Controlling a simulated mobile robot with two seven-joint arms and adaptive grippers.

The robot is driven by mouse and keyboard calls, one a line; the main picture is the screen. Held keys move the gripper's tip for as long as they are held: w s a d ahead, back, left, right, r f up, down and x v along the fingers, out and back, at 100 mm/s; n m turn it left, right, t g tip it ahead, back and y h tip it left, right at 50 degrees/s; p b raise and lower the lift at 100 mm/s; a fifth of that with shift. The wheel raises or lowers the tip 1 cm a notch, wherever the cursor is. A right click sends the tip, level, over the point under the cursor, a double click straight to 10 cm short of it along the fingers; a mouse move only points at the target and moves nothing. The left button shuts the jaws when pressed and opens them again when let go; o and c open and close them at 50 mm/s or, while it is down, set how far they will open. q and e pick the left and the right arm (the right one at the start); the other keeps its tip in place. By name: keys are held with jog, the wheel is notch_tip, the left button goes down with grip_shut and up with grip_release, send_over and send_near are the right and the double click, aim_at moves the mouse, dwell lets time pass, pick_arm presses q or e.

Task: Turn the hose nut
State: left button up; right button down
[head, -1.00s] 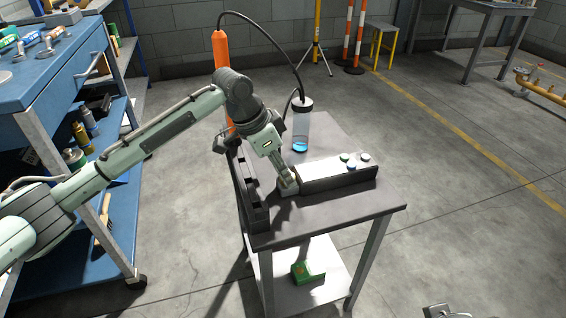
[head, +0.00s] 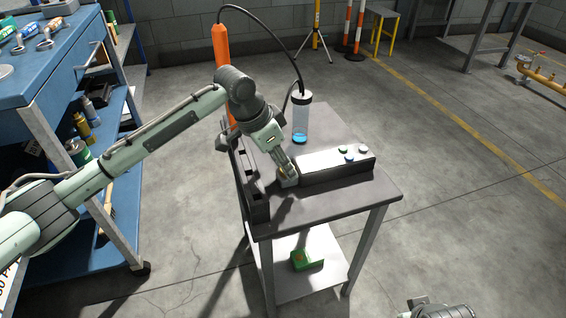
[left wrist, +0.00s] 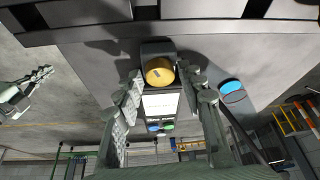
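A round brass-yellow nut (left wrist: 159,70) sits on a dark block at the end of a white-topped box in the left wrist view. My left gripper (left wrist: 163,88) is open, with one finger on each side of the nut and a gap to each. In the head view my left gripper (head: 291,173) points down at the near-left end of the box (head: 338,169) and mostly hides the nut. My right gripper (left wrist: 40,78) shows small at the left edge of the left wrist view, away from the bench. Its finger opening is not clear.
The box carries several coloured buttons on a grey bench (head: 340,204). A dark slotted rack (head: 259,208) stands along its left edge. A bottle with blue liquid (head: 301,122) stands behind, with a black hose (head: 285,45) arching from it. An orange cylinder (head: 221,55) is behind-left.

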pick_arm(q)
jog(key=v, duration=1.2)
